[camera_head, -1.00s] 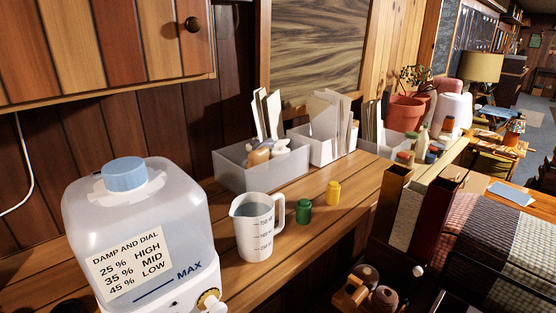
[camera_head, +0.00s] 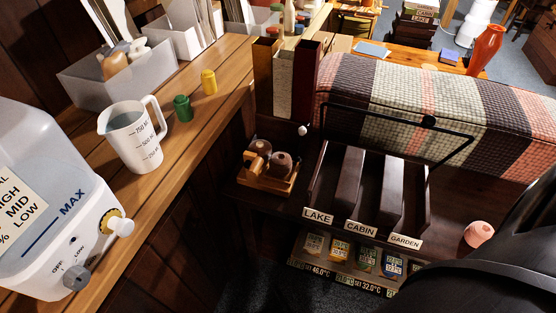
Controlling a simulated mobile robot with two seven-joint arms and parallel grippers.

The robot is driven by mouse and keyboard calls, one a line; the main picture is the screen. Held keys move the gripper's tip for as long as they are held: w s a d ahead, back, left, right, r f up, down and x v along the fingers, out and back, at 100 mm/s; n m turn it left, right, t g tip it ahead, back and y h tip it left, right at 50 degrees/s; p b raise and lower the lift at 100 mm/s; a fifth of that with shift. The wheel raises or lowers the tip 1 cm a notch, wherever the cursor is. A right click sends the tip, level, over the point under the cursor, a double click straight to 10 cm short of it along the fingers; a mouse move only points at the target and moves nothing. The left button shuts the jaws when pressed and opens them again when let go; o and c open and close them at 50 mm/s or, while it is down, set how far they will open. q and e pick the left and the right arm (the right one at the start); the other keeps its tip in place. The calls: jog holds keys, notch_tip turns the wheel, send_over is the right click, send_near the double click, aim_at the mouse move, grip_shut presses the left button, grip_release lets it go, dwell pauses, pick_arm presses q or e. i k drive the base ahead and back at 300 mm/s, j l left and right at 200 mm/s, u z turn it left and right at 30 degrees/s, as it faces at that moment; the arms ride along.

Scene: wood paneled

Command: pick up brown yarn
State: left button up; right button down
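Two brown rounded balls that look like yarn sit in a small wooden tray (camera_head: 268,183) on the dark lower surface. One brown ball (camera_head: 282,160) is at the tray's right side and another (camera_head: 260,147) is behind it to the left. A lighter wooden piece partly covers the left side of the tray. A pink ball (camera_head: 478,233), perhaps yarn too, lies farther right on the dark surface. Neither gripper is in view. A large dark shape at the lower right is likely part of my arm.
A dark rack (camera_head: 330,190) with slots labelled LAKE, CABIN and GARDEN stands right of the tray. A measuring jug (camera_head: 133,138) and a water tank (camera_head: 40,200) stand on the wooden counter (camera_head: 190,140) at left.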

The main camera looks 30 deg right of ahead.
aim_at(280, 162)
jog(key=z, duration=1)
